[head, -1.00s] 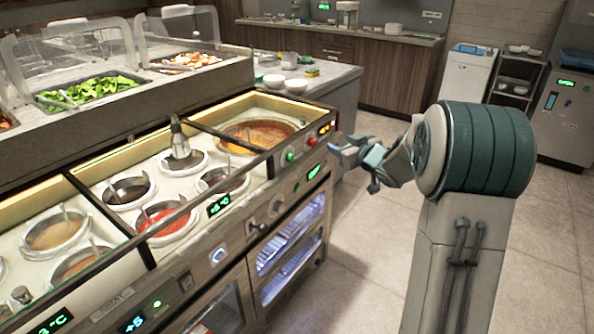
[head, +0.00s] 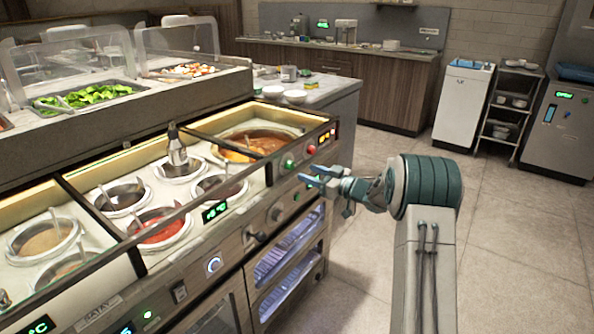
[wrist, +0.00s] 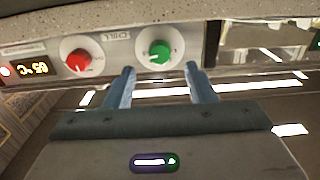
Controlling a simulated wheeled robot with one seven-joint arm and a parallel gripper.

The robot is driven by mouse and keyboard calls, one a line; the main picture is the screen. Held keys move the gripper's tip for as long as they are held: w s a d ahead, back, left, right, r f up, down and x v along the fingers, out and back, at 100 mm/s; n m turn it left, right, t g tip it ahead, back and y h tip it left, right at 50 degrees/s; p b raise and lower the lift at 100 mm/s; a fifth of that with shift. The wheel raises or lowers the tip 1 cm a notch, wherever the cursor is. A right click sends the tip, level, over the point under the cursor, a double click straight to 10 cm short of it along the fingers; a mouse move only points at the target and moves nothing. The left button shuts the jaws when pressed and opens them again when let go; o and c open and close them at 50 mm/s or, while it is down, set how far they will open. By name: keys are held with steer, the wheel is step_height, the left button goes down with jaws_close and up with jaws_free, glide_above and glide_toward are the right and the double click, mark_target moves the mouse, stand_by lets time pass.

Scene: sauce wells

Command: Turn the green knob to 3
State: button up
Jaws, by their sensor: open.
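The green knob (head: 289,164) sits on the front panel of the sauce counter, left of a red knob (head: 311,150) in the head view. In the wrist view the green knob (wrist: 154,52) faces me, with a pale mark on it and a dial around it too small to read. My gripper (head: 314,176) is open and empty, just in front of the panel. In the wrist view its two fingertips (wrist: 160,70) stand apart, below and to either side of the green knob, and appear not to touch it.
The red knob (wrist: 76,59) and a lit display (wrist: 31,69) are left of the green knob in the wrist view. The counter (head: 225,214) holds several sauce wells. The floor (head: 470,250) at right is clear.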

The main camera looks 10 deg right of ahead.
mark_target(293, 167)
steer(key=x, duration=0.6)
steer(key=shift+d, duration=0.1)
steer(key=c, duration=1)
